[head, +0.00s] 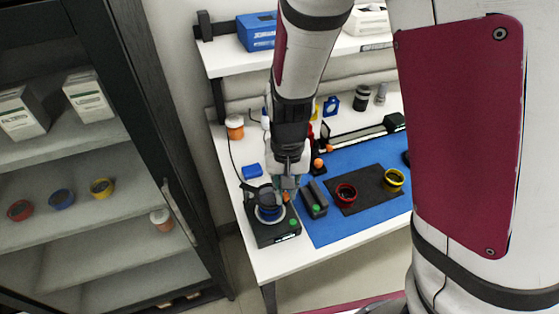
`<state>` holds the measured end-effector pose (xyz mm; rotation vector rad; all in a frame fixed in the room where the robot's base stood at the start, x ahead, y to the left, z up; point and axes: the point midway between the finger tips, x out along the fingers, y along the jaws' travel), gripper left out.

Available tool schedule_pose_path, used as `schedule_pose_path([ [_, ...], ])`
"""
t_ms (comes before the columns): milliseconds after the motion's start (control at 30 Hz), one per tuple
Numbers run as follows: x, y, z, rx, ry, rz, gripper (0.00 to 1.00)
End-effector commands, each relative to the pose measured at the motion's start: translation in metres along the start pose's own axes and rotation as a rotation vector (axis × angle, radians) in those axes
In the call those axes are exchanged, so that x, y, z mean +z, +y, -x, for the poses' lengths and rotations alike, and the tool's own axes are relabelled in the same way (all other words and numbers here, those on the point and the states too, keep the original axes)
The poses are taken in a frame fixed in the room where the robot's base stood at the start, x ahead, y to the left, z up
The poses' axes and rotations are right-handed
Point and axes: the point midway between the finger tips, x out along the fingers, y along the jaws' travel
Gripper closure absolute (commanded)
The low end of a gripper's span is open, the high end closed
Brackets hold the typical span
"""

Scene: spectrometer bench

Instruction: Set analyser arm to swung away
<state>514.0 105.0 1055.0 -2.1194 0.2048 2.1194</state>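My gripper (287,186) points down in the head view, over the right side of a small black bench instrument (279,234) at the table's front left corner. The instrument has a round stage with a blue ring (269,213) and a green button. A small orange part (286,197) shows right at my fingertips; it may belong to the analyser arm, but I cannot tell. The analyser arm itself is not clearly made out, partly hidden by my gripper. The fingers are too small to show whether they are open or shut, or touching anything.
A dark grey block (314,199) stands just right of the instrument on a blue mat (335,229). A rail (352,134) lies behind. A dark cabinet (150,130) stands left.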

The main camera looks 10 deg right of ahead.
Motion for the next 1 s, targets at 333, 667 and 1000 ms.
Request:
schedule_pose_path([
  [333, -0.001, 0.000, 0.000, -0.001, 0.000, 0.010, 1.00],
  [667, -0.019, 0.005, -0.001, -0.001, 0.001, 0.152, 1.00],
  [1000, -0.054, 0.008, -0.001, -0.001, 0.004, 0.459, 1.00],
])
